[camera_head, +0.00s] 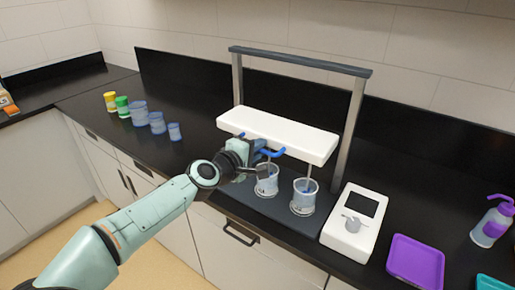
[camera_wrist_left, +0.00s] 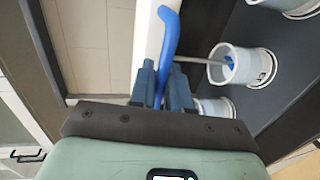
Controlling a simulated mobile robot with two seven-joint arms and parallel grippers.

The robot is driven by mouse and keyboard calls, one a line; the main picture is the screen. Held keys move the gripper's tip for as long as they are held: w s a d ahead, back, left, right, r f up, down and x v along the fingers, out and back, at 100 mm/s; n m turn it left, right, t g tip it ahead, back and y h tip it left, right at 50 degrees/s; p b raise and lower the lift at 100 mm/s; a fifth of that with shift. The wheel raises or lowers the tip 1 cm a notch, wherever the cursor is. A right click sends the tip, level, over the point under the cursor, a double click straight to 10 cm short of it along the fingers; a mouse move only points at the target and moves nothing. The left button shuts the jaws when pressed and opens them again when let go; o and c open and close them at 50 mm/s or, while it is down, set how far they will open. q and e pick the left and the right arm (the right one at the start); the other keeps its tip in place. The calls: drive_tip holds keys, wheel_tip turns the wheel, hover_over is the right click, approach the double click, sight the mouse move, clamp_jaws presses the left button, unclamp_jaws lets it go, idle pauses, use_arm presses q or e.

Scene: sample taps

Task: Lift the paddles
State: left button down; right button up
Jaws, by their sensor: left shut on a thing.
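The stirrer has a white head bar (camera_head: 290,138) between two grey posts under a dark crossbar (camera_head: 300,62). Thin rods (camera_head: 309,172) hang from the head into clear beakers (camera_head: 304,200). A blue paddle end (camera_wrist_left: 229,61) shows low inside one beaker in the left wrist view. A curved blue handle (camera_head: 273,153) sticks out from the front of the head. My left gripper (camera_head: 261,151) is shut on this blue handle, which passes between its fingers in the left wrist view (camera_wrist_left: 163,82). My arm partly hides the leftmost beaker. My right gripper is not in view.
A white device with a dark screen (camera_head: 352,232) stands right of the stirrer. Beyond it are a purple tray (camera_head: 415,262) and a purple-topped bottle (camera_head: 491,224). Blue-tinted beakers (camera_head: 139,113) and yellow and green jars stand back left. The dark counter between them and the stirrer is clear.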

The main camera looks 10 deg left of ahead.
use_arm(q)
wheel_tip(320, 180, up, 7)
drive_tip(key=p, duration=0.5)
drive_tip(key=shift+f, duration=0.2)
wheel_tip(320, 180, up, 7)
drive_tip(key=p, duration=0.5)
drive_tip(key=shift+r+p, duration=0.2)
drive_tip(key=shift+p, duration=0.2)
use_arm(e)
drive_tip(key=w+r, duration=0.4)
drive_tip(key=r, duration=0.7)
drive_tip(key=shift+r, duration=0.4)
use_arm(q)
drive_tip(key=c, duration=1.3)
unclamp_jaws()
drive_tip(key=shift+o, duration=0.2)
drive_tip(key=shift+f, duration=0.1)
drive_tip(key=shift+f, duration=0.1)
